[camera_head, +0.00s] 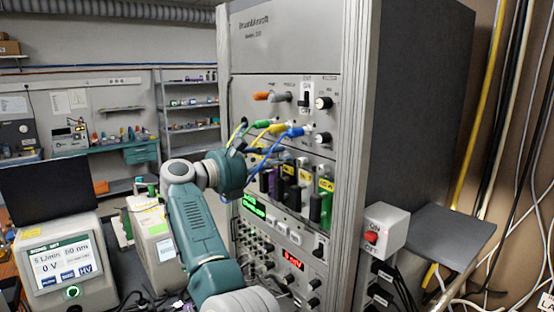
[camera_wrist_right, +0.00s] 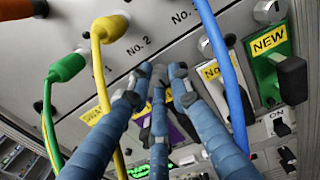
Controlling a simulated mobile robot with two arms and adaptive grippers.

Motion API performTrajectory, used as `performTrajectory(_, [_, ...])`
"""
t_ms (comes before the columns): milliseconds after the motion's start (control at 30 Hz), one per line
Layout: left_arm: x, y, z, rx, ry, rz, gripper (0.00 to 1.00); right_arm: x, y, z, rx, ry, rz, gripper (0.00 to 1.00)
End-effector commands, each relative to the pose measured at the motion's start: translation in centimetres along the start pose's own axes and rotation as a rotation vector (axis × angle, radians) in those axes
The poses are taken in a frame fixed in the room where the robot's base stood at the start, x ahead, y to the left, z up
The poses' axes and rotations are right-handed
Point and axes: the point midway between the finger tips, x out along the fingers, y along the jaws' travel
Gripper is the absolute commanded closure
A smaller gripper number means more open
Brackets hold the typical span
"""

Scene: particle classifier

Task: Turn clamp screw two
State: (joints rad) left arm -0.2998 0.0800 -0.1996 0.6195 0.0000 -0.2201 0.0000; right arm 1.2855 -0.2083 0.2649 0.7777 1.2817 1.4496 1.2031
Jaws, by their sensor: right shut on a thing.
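My right gripper (camera_head: 262,154) reaches in from the lower left to the front panel of the tall grey cabinet (camera_head: 280,45). In the right wrist view its blue fingers (camera_wrist_right: 160,76) close together just below the "No. 2" label. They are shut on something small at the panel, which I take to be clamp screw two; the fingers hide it. A yellow plug and cable (camera_wrist_right: 108,28) sit beside the label. A silver screw (camera_wrist_right: 205,46) shows to the right, next to a blue cable (camera_wrist_right: 226,62). My left gripper is not in view.
A green cable plug (camera_wrist_right: 66,67) is left of the fingers. Dark handles with yellow tags, one marked "NEW" (camera_wrist_right: 268,42), stand out from the panel on the right. An ON/OFF box (camera_head: 385,228) is on the cabinet's side. A display unit (camera_head: 65,265) stands at lower left.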

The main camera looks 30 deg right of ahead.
Motion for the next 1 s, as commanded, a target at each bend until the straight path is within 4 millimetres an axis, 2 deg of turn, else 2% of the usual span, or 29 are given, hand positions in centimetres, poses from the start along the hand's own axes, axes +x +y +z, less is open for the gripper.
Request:
performTrajectory(467, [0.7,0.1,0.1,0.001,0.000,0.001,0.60,0.0,0.1,-0.1,-0.388,0.011,0.001,1.00])
performTrajectory(1000, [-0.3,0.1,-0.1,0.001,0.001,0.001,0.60,0.0,0.1,0.0,-0.902,0.023,0.000,1.00])
